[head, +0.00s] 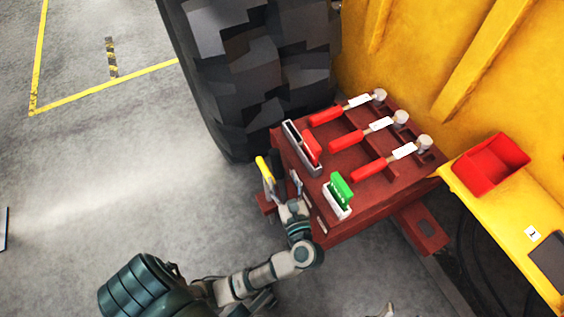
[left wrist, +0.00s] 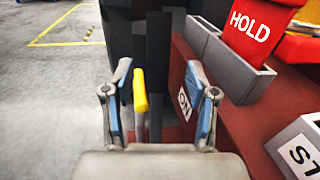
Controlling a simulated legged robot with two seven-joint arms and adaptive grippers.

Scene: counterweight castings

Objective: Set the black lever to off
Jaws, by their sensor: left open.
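My left gripper (head: 282,184) is open at the left end of the dark red box (head: 345,214). In the left wrist view its two blue-padded fingers (left wrist: 160,82) stand apart. A dark upright shape beside the yellow lever, seemingly the black lever (head: 277,163), stands just beyond the gripper in the head view. The yellow lever (head: 263,168) also shows between the fingers, nearer the left one, in the left wrist view (left wrist: 140,90). An ON label (left wrist: 184,104) is by the right finger.
Several red-handled tools (head: 369,167) lie on the box. A red HOLD card (left wrist: 249,29) stands in a grey holder, and a green card (head: 341,188) in a white one. The big tyre (head: 262,75) rises behind. A red bin (head: 490,165) is at right.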

